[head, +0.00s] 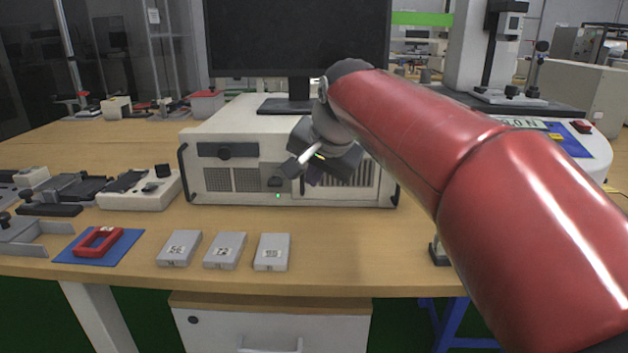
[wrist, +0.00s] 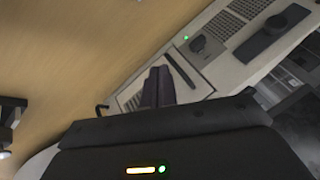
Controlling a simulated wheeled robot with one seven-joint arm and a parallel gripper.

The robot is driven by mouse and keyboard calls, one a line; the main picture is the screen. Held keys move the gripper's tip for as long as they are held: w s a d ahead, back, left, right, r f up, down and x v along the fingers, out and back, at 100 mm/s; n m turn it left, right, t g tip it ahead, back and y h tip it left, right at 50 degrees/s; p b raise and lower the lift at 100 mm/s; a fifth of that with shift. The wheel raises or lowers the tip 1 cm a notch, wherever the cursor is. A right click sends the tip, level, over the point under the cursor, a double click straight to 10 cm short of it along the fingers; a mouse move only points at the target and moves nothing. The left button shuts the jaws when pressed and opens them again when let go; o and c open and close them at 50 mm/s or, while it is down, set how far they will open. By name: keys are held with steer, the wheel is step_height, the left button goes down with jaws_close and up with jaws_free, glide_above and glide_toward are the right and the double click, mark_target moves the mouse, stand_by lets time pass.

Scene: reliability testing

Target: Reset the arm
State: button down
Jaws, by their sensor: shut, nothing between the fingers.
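My red arm reaches in from the right in the head view. My gripper (head: 301,167) is in front of the white computer case (head: 230,187), above the table. In the wrist view its two dark fingers (wrist: 158,86) lie together, shut with nothing between them. The case's front panel shows behind the fingers there, with a green light and a round knob. The arm hides part of the case's right side in the head view.
Three grey boxes (head: 224,251) lie near the table's front edge (head: 330,282). A red frame (head: 98,242) lies on a blue mat (head: 70,256) to their left. A monitor (head: 297,40) stands above the case. Test devices (head: 140,190) fill the left side.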

steer(key=a+v, duration=0.1)
steer(key=v, duration=0.5)
steer(key=s+d+f+n+h, duration=0.1)
steer(key=s+d+f+n, duration=0.2)
steer(key=s+f, duration=0.7)
steer(key=s+d+f+n+g+h, duration=0.1)
steer(key=s+d+f+n, duration=0.1)
steer(key=s+d+f, duration=0.5)
steer(key=s+f, duration=0.4)
steer(key=f, duration=0.1)
steer(key=shift+s+f+n, duration=0.2)
steer(key=shift+s+n, duration=0.1)
steer(key=shift+n, duration=0.1)
steer(key=c, duration=2.1)
jaws_free()
steer(key=shift+d, duration=0.1)
steer(key=shift+c, duration=0.2)
